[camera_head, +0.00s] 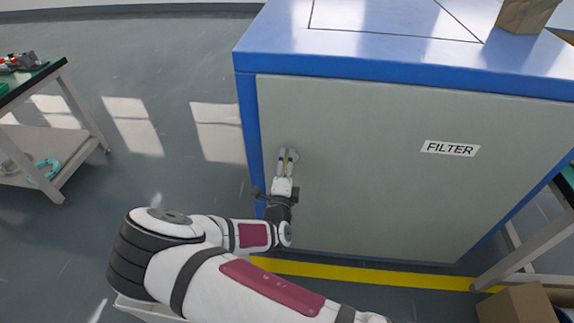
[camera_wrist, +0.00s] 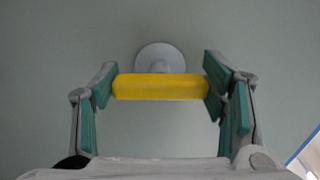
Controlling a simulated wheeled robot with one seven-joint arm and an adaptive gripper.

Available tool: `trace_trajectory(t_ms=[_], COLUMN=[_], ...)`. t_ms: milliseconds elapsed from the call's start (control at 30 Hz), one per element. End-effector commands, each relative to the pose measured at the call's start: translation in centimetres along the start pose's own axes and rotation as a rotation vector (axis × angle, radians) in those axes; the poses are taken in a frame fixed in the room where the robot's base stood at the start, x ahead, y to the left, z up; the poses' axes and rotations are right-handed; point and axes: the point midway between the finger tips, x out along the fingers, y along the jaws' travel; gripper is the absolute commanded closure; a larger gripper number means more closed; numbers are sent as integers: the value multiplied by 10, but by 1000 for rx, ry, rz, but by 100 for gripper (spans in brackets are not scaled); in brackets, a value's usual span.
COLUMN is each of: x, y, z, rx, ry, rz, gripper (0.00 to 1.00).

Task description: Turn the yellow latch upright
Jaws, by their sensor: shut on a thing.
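The yellow latch (camera_wrist: 160,87) is a short bar in front of a round pale mount (camera_wrist: 160,56) on the grey door. In the wrist view it lies crosswise, spanning the gap between my fingers, with a fingertip against each end. In the head view only a thin yellow sliver of the latch (camera_head: 287,163) shows between the fingers, so its tilt on the door is hard to tell there. My gripper (camera_head: 287,157) is at the left part of the door, shut on the latch.
The grey door (camera_head: 370,180) with a FILTER label (camera_head: 450,148) belongs to a blue-topped cabinet (camera_head: 300,40). A worktable (camera_head: 50,155) stands at the left, with open floor between. A cardboard box (camera_head: 515,305) is at the lower right. A yellow floor stripe (camera_head: 370,275) runs before the cabinet.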

Motion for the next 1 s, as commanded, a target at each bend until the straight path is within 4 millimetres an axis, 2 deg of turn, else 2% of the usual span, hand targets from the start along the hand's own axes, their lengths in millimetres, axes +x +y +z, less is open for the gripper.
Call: trace_trajectory(t_ms=[500, 533, 600, 633, 1000], x=[0, 0, 0, 0, -2], y=[0, 0, 0, 0, 0], z=[2, 1, 1, 1, 1], rx=[-21, -21, -21, -21, -19], ry=[-3, -3, -3, -3, -2], rz=[-1, -1, -1, -1, 0], gripper=[62, 32, 16, 13, 13])
